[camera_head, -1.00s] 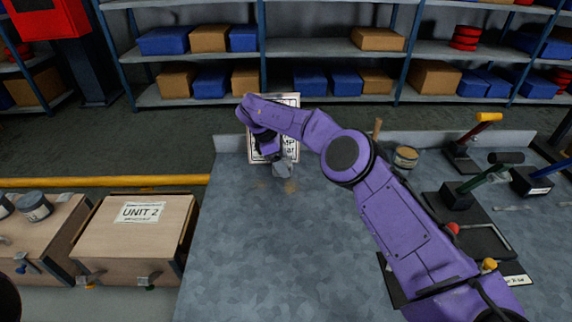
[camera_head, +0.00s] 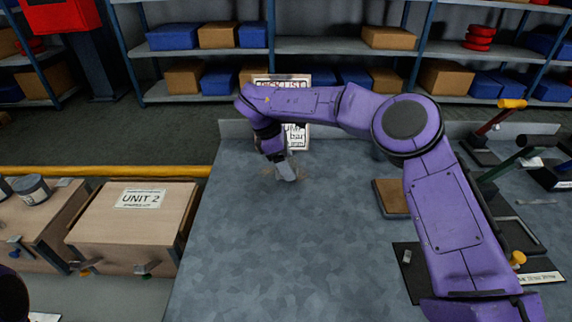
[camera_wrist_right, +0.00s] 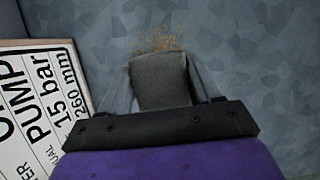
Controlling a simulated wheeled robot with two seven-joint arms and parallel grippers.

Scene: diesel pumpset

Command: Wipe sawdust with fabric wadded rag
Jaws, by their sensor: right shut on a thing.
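My right gripper (camera_head: 283,165) is shut on a grey wadded rag (camera_head: 286,172), low at the grey worktop (camera_head: 262,250) near its back left. In the right wrist view the rag (camera_wrist_right: 159,80) sits between the two fingers. Brown sawdust (camera_wrist_right: 160,40) lies on the worktop just beyond the rag's end. In the head view a faint trace of sawdust (camera_head: 268,177) shows beside the rag. I cannot tell whether the rag touches the surface. My left gripper is not in view.
A printed sign (camera_head: 295,135) stands at the worktop's back edge, close to my right gripper; it fills the left of the right wrist view (camera_wrist_right: 40,105). A wooden box marked UNIT 2 (camera_head: 130,222) is at the left. Lever tools (camera_head: 500,120) stand at the right. The front middle is clear.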

